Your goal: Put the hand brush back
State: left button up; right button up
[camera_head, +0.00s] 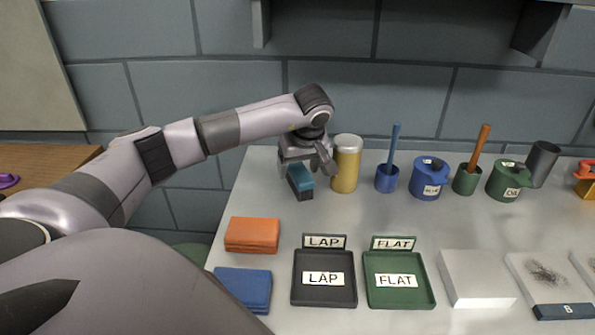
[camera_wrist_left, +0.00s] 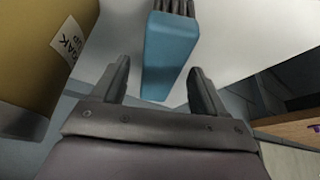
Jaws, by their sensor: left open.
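The hand brush (camera_head: 301,182) is a teal block with dark bristles, at the back left of the pale worktop. It also shows in the left wrist view (camera_wrist_left: 172,48), its teal end reaching between the finger lines and its dark bristles at the top edge. My left gripper (camera_head: 307,164) is open right at the brush, one finger to each side of it in the left wrist view (camera_wrist_left: 159,68). I cannot tell whether the fingers touch it. The gripper hides part of the brush in the head view. My right gripper is not in view.
A yellow canister (camera_head: 347,165) stands close right of the brush. Blue and green pots with sticks (camera_head: 387,178) (camera_head: 466,180) follow rightward.

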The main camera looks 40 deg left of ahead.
pick_arm(q)
jog(key=v, duration=1)
